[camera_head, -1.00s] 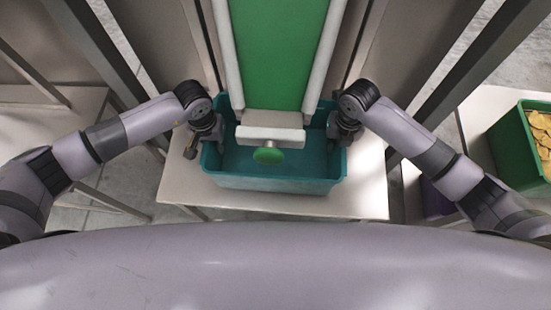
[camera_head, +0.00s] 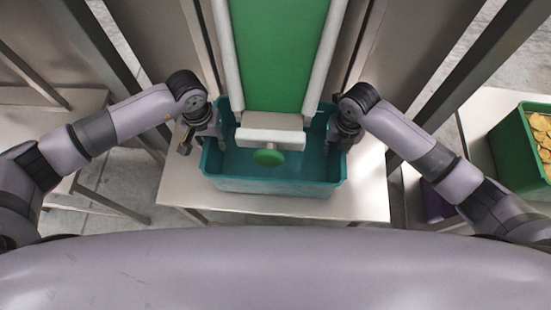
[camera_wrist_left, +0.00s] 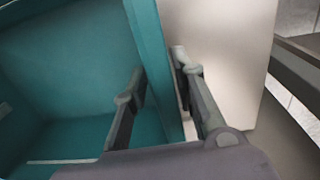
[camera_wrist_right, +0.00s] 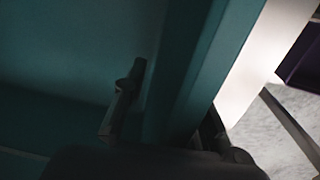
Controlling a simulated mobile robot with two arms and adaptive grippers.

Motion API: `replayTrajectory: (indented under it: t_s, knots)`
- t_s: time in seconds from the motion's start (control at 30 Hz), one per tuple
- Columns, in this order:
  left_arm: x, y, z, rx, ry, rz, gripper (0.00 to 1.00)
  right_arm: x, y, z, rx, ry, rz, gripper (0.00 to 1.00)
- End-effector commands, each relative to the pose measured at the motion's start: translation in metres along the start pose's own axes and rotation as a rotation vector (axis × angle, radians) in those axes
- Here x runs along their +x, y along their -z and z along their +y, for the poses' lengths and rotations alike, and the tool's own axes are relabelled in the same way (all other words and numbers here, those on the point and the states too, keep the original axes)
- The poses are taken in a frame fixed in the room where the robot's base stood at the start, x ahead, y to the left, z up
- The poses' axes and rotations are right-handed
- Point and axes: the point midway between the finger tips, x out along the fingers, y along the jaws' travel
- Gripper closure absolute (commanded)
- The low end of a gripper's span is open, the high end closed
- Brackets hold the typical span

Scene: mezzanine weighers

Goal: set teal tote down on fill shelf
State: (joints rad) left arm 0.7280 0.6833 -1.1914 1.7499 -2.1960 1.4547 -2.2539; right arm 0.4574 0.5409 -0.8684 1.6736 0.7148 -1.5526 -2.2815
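The teal tote (camera_head: 275,186) sits upright on a pale shelf (camera_head: 345,205) in the head view, and looks empty where I can see inside. My left gripper (camera_head: 201,138) straddles its left wall. In the left wrist view one finger is inside the tote (camera_wrist_left: 60,65) and one outside, with a gap beside the wall. My right gripper (camera_head: 343,135) is at the right wall. The dark right wrist view shows one finger inside the tote (camera_wrist_right: 80,60) and one outside, apart from the wall. The tote's back is hidden under the chute.
At right, a green bin (camera_head: 515,140) of yellow pieces stands on another surface. A purple bin (camera_head: 437,203) is lower down.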

Motion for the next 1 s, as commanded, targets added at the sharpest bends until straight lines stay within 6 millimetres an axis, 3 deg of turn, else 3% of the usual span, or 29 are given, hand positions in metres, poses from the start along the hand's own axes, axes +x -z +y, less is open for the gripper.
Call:
replayTrajectory:
  t_s: [0.1, 0.3, 0.57, 1.0]
  knots:
    - [-0.028, 0.002, -0.001, 0.002, 0.002, 0.006, 0.75, 0.000, 0.000, 0.000, 0.000, 0.000, 0.000, 0.75]
    - [-0.064, 0.001, -0.001, 0.001, 0.001, 0.004, 0.75, 0.000, 0.000, 0.000, 0.000, 0.000, 0.000, 0.75]
    - [-0.081, 0.000, 0.000, 0.000, 0.000, 0.000, 0.75, -0.006, -0.001, 0.000, -0.001, -0.001, -0.003, 0.75]
    - [-0.081, 0.000, 0.000, 0.000, 0.001, 0.000, 0.75, -0.091, -0.001, 0.000, -0.002, 0.000, -0.005, 0.75]
